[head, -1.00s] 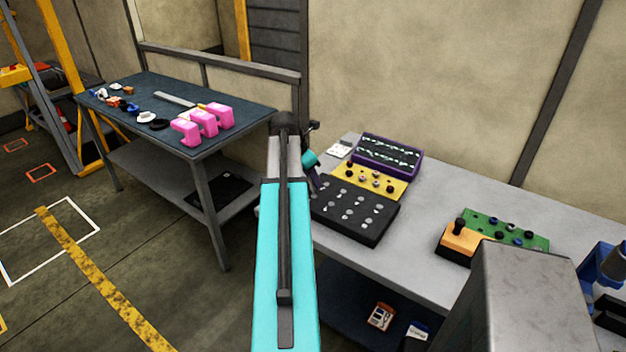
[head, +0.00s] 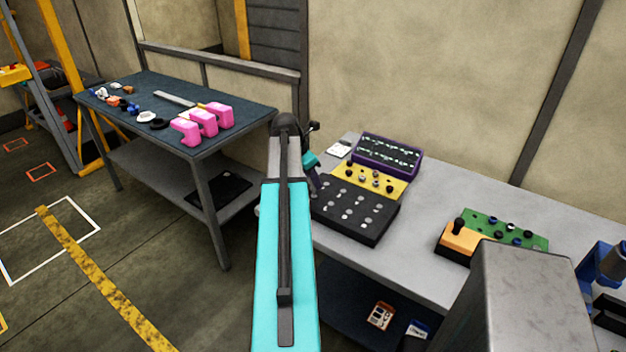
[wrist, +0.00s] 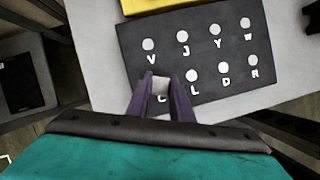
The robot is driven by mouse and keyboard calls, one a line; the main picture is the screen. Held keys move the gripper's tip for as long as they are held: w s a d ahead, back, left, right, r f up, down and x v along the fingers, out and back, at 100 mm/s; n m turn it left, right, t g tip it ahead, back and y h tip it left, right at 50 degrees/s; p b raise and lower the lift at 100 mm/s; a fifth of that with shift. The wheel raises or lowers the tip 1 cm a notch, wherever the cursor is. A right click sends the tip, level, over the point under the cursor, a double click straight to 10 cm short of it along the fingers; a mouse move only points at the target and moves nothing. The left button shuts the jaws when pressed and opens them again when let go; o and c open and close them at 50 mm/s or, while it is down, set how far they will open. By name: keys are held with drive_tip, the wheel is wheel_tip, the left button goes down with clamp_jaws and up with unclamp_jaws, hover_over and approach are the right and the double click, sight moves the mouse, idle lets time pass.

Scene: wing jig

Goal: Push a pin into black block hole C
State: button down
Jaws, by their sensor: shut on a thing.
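The black block (head: 352,212) lies on the grey bench, beside my arm's end in the head view. In the wrist view the black block (wrist: 207,108) shows two rows of pale round spots with white letters. V, J, Y and W mark the far row; L, D and R mark the near row. My gripper (wrist: 160,77) is over the near row's left end, where a letter, likely C, shows partly between the fingers. It is shut on a pale grey pin (wrist: 161,87). The pin's lower end and hole C are hidden, so I cannot tell whether they touch.
A yellow block (head: 368,181) and a purple-framed tray (head: 388,155) stand behind the black block. An orange block (head: 465,238) and a green board (head: 508,230) lie to the right. Bare bench (head: 425,205) lies between. A dark table (head: 150,92) with pink parts stands at left.

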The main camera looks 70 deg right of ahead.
drive_tip(key=shift+f+b, duration=0.45)
drive_tip(key=shift+f, duration=1)
idle(0.4)
drive_tip(key=c, duration=1.5)
unclamp_jaws()
drive_tip(key=shift+r, duration=0.15)
drive_tip(key=shift+b+v, duration=1.35)
drive_tip(key=shift+v, duration=5.45)
wheel_tip(320, 180, up, 7)
drive_tip(key=p, duration=0.6)
drive_tip(key=shift+p, duration=0.35)
